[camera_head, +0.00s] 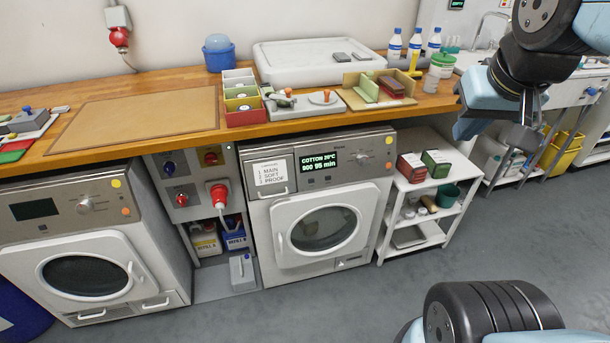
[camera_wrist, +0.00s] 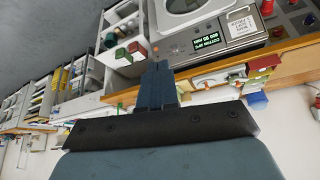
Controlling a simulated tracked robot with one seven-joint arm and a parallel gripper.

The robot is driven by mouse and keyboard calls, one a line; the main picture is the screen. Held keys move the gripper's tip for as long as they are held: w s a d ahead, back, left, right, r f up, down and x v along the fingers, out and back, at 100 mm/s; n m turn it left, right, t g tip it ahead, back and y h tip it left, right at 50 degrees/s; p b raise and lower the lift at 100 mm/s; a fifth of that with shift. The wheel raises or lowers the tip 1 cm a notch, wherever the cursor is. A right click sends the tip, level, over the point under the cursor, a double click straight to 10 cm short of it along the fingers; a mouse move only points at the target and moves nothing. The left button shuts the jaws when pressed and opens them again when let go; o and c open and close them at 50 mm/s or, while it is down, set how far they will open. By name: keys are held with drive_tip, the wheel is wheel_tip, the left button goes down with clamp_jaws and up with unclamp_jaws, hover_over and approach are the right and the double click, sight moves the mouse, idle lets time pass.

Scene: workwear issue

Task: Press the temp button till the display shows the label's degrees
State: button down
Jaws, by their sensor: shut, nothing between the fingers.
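The washing machine (camera_head: 322,225) in the middle has a lit display (camera_head: 319,161) with green-white text, seemingly "COTTON 20°C" above "900 95 min". The display also shows upside down in the wrist view (camera_wrist: 205,42). A white label (camera_head: 270,174) on its drawer seems to read "MAIN SOFT PROOF"; I make out no degrees on it. Right of the display are a knob (camera_head: 362,159) and tiny controls; which one is the temp button is too small to tell. My gripper (camera_head: 522,140) is shut and empty, up at the right, apart from the machine. Its fingers show in the wrist view (camera_wrist: 158,75).
A second washer (camera_head: 95,250) with a dark display stands left. The wooden worktop (camera_head: 180,80) above carries a compartment box (camera_head: 240,98), trays and bottles. A white shelf trolley (camera_head: 425,210) stands right of the middle machine. The grey floor (camera_head: 330,305) in front is clear.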

sight(311, 181)
drive_tip(key=shift+w+a, duration=0.1)
drive_tip(key=shift+a, duration=0.15)
drive_tip(key=w+a+f+m+g+y, duration=0.6)
drive_tip(key=w+a+f+g+y, duration=0.5)
drive_tip(key=w+a+f, duration=0.8)
drive_tip(key=w+f+m+t+y, duration=0.1)
drive_tip(key=w+f+m+t, duration=0.2)
drive_tip(key=f+m+t, duration=0.2)
drive_tip(key=w+f+m+t+y, duration=0.2)
drive_tip(key=f+m+t, duration=0.3)
drive_tip(key=f, duration=0.6)
drive_tip(key=w+f+m+t+y, duration=0.1)
drive_tip(key=w+f+m+t, duration=0.3)
drive_tip(key=f, duration=0.5)
drive_tip(key=shift+w+d+m+t+y, duration=0.3)
drive_tip(key=shift+m+t+y, duration=0.1)
drive_tip(key=shift+m+t, duration=0.35)
drive_tip(key=shift+w+a, duration=0.1)
drive_tip(key=shift+w+a+f, duration=0.4)
drive_tip(key=shift+w+f, duration=0.05)
drive_tip(key=shift+w, duration=0.85)
drive_tip(key=shift+w+a+f, duration=0.35)
drive_tip(key=shift+w+f, duration=0.05)
drive_tip(key=shift+w, duration=0.9)
drive_tip(key=shift+w+a+f, duration=0.4)
drive_tip(key=shift+w+f, duration=0.05)
drive_tip(key=shift+w, duration=0.85)
